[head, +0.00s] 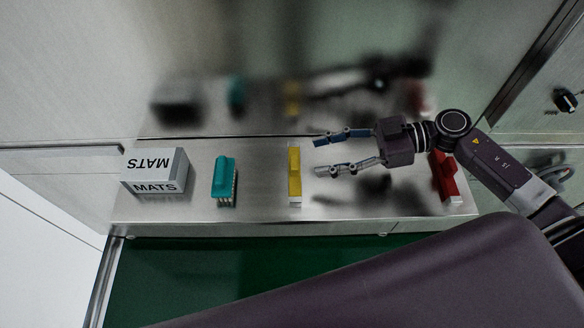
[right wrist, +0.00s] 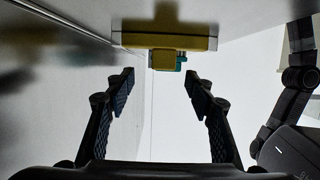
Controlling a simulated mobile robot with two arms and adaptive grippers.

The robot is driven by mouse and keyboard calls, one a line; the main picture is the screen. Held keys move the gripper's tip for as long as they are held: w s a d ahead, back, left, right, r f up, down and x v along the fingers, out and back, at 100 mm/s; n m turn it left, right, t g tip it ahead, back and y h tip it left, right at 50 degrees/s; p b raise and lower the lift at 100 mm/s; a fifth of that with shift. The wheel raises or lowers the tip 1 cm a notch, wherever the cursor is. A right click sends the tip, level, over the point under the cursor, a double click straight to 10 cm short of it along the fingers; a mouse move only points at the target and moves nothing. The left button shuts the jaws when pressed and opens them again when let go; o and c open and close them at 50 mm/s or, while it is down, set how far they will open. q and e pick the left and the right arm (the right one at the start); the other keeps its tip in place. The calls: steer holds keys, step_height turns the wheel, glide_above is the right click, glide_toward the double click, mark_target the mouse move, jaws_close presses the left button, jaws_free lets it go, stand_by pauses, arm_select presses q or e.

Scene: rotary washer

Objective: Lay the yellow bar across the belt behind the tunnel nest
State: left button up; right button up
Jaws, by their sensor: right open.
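The yellow bar (head: 294,172) lies on a steel shelf, its long side running front to back, with a pale block at its near end. My right gripper (head: 317,157) is open and empty just right of the bar, its fingers pointing left at it and apart from it. In the right wrist view the bar (right wrist: 165,42) crosses the top, beyond and between the open fingertips (right wrist: 159,78). My left gripper is not in view. I see no belt and no tunnel nest that I can identify.
A red piece (head: 445,176) stands at the right, partly behind my right arm. The back wall mirrors them. A green surface (head: 240,265) lies below the front edge.

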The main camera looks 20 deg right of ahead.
mark_target(295, 162)
steer(key=p+x, duration=0.1)
steer(key=x, duration=0.2)
steer(key=p+x, duration=0.1)
steer(key=x, duration=0.2)
steer(key=shift+s+a+r, duration=0.1)
steer(key=shift+s+a, duration=0.05)
steer(key=shift+a, duration=0.6)
steer(key=shift+c, duration=0.2)
steer(key=c, duration=1.3)
